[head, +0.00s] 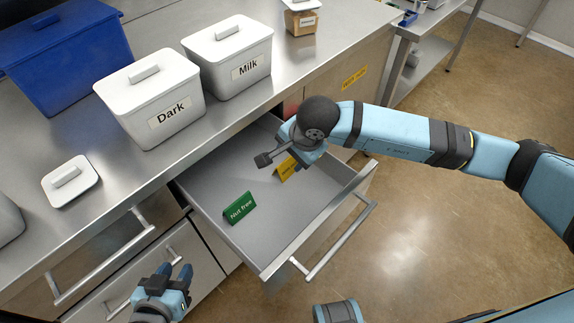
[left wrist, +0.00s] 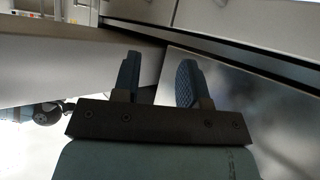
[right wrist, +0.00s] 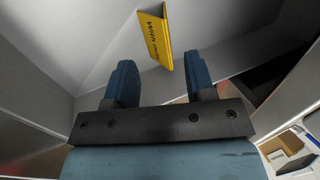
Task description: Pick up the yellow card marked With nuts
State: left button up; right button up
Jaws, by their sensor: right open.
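The yellow card marked With nuts (head: 286,168) stands in the open drawer (head: 214,203), towards its right side. In the head view my right gripper hides part of it. In the right wrist view the card (right wrist: 156,40) shows whole, ahead of the fingertips and apart from them. My right gripper (right wrist: 160,85) is open and empty, over the drawer. My left gripper (head: 178,272) is outside the drawer, in front of the cabinet and left of the drawer handle. In the left wrist view its two fingers (left wrist: 160,80) are apart with nothing between them.
A green card marked Not free or similar (head: 239,208) stands in the drawer, left of the yellow one. The drawer's front and handle (head: 335,240) stick out. White tubs marked Dark (head: 160,138) and Milk (head: 230,85) stand on the steel counter above, with a blue box (head: 65,60).

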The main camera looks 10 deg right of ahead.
aim_at(283, 167)
jog(key=shift+a+b+x, duration=0.2)
jog(key=shift+x, duration=1.4)
jog(key=shift+a+b+x, duration=0.15)
jog(key=shift+b+x, duration=0.05)
jog(key=shift+x, duration=1.35)
jog(key=shift+s, duration=0.2)
jog(key=shift+c, duration=0.3)
jog(key=c, duration=0.8)
